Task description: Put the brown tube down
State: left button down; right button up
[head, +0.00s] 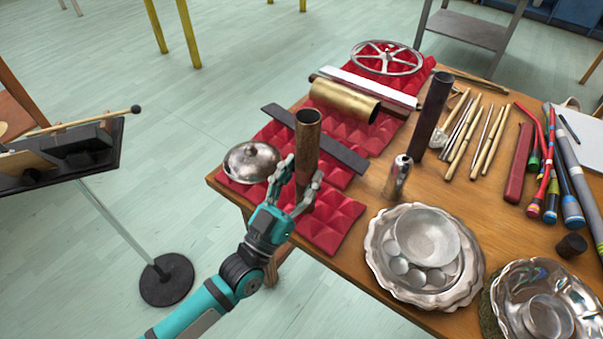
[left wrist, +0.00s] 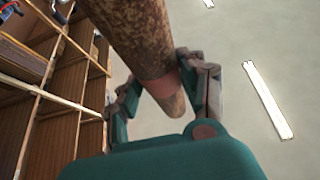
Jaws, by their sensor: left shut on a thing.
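The brown tube (head: 307,145) is upright in the head view, over the red pyramid foam (head: 332,222) at the table's near left part. My left gripper (head: 294,188) is shut around the tube's lower part. In the left wrist view the rusty brown tube (left wrist: 140,40) runs between the fingers of my left gripper (left wrist: 165,90). Whether the tube's lower end touches the foam I cannot tell, as the gripper hides it. My right gripper is not in view.
A silver dome (head: 252,161) stands left of the tube and a dark flat bar (head: 315,140) lies behind it. A brass cylinder (head: 345,100), a dark upright tube (head: 430,115), a metal shaker (head: 398,177) and a silver tray (head: 375,262) are nearby. Bare wood shows right of the foam.

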aim_at(299, 180)
pick_arm(q)
jog(key=c, duration=0.7)
grip_release()
jog(key=shift+c, duration=0.2)
jog(key=v, duration=0.5)
jog(key=shift+f+b, duration=0.15)
jog(key=shift+b, duration=0.2)
jog(key=s+a+p, duration=0.3)
jog(key=s+a, duration=0.4)
jog(key=s, duration=0.2)
jog(key=shift+s+r, duration=0.2)
jog(key=shift+s, duration=0.2)
